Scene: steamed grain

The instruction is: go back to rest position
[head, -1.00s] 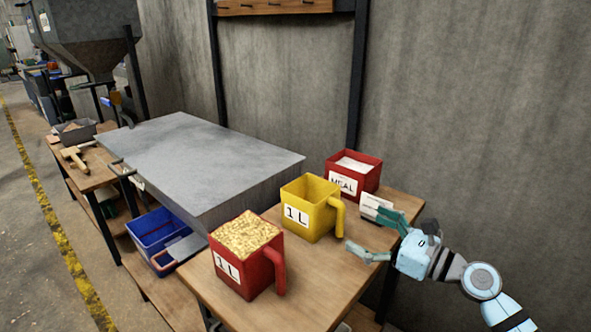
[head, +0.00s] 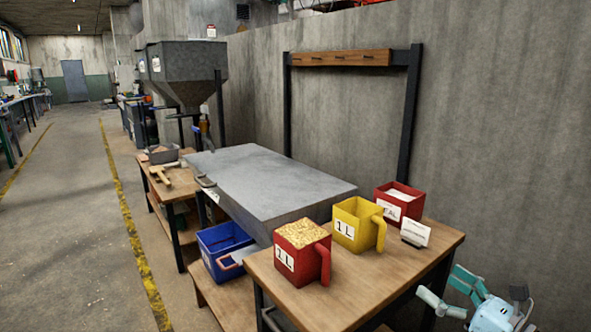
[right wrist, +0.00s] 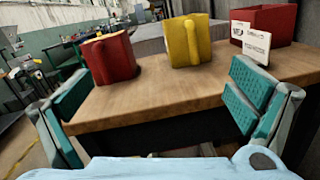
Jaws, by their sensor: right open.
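My right gripper (head: 452,295) is open and empty at the lower right of the head view, off the front right edge of the wooden table (head: 385,279). In the right wrist view its two teal-padded fingers (right wrist: 155,105) stand wide apart, with the table edge beyond them. A red 1 L measure (head: 301,268) full of grain, a yellow 1 L measure (head: 355,228) and a red meal box (head: 396,198) stand on the table. Nothing is between the fingers. My left gripper is not in view.
A white card (head: 415,232) stands on the table by the meal box. A large grey metal box (head: 270,180) is behind the measures. A blue bin (head: 222,250) sits low at the left. The floor left of it is clear.

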